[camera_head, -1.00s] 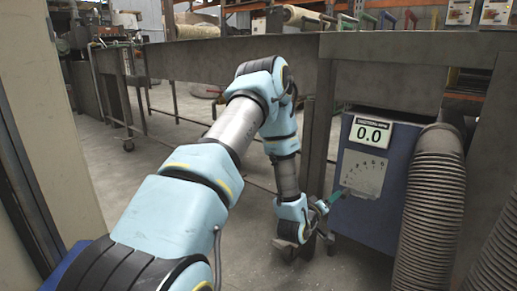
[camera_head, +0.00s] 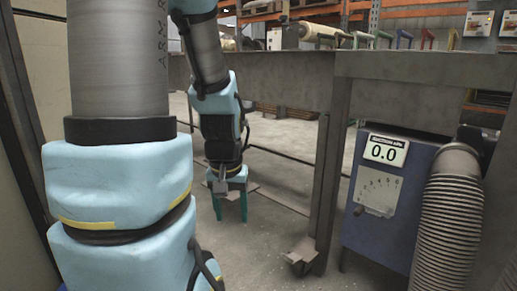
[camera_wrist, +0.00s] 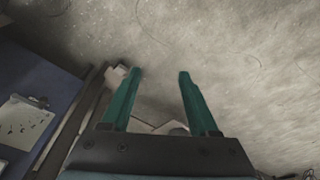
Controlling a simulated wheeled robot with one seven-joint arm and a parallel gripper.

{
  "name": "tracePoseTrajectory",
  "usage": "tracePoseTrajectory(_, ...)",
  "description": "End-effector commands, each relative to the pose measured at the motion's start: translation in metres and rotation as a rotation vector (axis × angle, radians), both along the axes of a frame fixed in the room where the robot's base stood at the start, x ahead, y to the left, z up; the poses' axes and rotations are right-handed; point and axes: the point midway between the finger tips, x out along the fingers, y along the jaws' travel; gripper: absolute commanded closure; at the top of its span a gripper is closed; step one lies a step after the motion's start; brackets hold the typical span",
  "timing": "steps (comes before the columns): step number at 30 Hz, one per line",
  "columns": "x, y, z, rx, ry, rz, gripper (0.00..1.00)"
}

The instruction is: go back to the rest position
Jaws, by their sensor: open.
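My gripper (camera_head: 231,205) hangs below my bent arm in the head view, with its green fingers pointing down at the floor. My arm fills much of the left side of the head view.
The blue box bears a display (camera_head: 385,150) reading 0.0 and a dial plate (camera_head: 377,190). A ribbed hose (camera_head: 447,225) stands at its right. A metal table (camera_head: 400,85) with a leg (camera_head: 333,190) is above it. Bare floor (camera_head: 275,230) lies between my gripper and that leg.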

Motion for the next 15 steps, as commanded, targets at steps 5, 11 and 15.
tracePoseTrajectory(5,-0.012,0.004,0.038,0.004,0.03,0.001,0.39)
tracePoseTrajectory(11,-0.011,0.004,0.079,0.004,0.029,0.001,0.39)
tracePoseTrajectory(15,-0.011,0.004,0.12,0.004,0.028,0.001,0.39)
